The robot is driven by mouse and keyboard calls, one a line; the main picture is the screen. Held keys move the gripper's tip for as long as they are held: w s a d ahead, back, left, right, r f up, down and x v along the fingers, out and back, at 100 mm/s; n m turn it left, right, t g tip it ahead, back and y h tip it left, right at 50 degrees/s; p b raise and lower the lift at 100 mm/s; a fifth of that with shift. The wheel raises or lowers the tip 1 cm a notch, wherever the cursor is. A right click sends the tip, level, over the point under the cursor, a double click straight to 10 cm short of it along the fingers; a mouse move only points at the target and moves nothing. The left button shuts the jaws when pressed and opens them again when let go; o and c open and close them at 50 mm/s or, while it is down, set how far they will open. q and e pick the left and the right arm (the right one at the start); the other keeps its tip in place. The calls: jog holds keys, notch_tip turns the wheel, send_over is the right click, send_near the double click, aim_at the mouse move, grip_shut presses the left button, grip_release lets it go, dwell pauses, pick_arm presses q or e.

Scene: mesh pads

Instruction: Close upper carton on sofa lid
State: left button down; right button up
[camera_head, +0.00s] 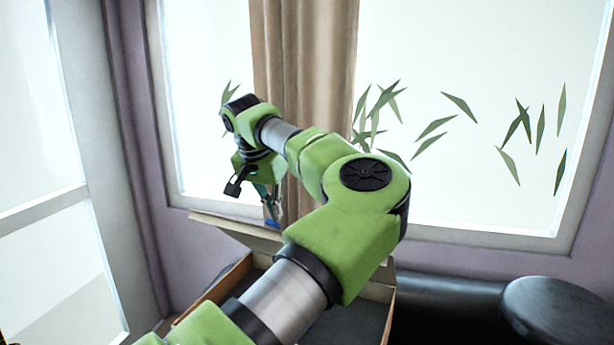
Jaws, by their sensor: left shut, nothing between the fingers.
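The open carton (215,290) is brown and stands low in the middle of the view, largely hidden behind my left arm. A raised flap of its lid (232,232) shows at the back left, and its dark inside shows below my arm. My left gripper (271,219) points down at the flap's upper right part. It is shut with nothing between the fingers. I cannot tell whether the fingertips touch the flap. My right gripper is out of view.
A dark rounded sofa part (560,308) lies at the lower right. Behind the carton are a window with leaves outside, a brown curtain (305,60) and a purple wall (490,262). A pale framed glass panel (50,200) stands at the left.

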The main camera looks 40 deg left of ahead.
aim_at(264, 237)
pick_arm(q)
jog(key=s+f+b, duration=0.2)
jog(key=s+d+f+b, duration=0.1)
jog(key=s+f+b, duration=0.1)
jog(key=f, duration=0.1)
jog(key=shift+s+d, duration=0.1)
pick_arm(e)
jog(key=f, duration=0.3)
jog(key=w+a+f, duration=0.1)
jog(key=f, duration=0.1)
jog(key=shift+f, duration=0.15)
pick_arm(q)
jog(key=shift+r, duration=0.1)
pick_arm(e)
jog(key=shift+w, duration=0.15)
